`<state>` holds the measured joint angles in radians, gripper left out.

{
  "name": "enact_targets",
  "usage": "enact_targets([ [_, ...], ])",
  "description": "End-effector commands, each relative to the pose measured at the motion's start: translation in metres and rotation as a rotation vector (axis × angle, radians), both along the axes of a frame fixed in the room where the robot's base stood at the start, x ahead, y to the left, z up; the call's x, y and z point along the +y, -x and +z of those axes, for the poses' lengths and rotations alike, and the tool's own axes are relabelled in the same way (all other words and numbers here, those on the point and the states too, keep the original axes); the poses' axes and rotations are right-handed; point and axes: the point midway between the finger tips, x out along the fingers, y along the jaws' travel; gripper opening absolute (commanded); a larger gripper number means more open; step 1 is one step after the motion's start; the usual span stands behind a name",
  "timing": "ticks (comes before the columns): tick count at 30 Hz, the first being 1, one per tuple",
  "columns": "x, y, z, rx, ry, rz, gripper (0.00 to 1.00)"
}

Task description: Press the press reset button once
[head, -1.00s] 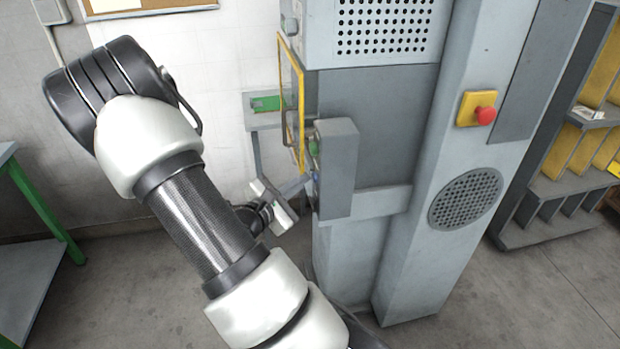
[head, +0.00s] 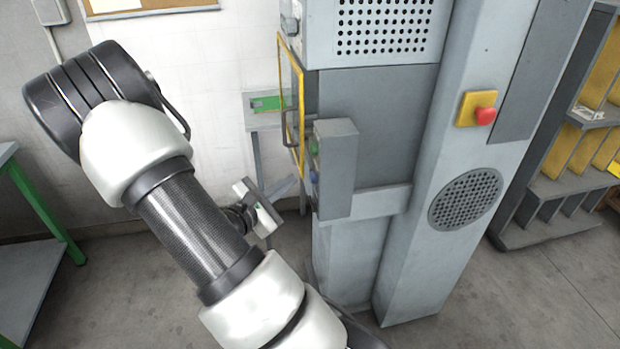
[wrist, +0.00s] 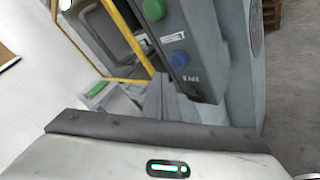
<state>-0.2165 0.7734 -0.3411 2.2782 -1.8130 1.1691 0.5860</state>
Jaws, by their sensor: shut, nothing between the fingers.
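The press's grey control box (head: 338,168) carries a green button (head: 314,146) with a blue button (head: 314,177) below it.
A yellow guard frame (head: 291,105) stands beside the box. A red emergency button (head: 485,116) on a yellow plate sits on the press column. A green-legged table (head: 40,205) is at the left, shelves (head: 560,180) at the right. Floor between table and press is clear.

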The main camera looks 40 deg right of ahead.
Motion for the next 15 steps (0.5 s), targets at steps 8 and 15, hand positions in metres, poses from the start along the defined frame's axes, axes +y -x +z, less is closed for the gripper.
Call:
enact_targets([
  [8, 0.024, -0.015, 0.0, -0.002, -0.002, 0.002, 0.0],
  [15, 0.029, -0.017, 0.0, 0.0, -0.001, 0.0, 0.0],
])
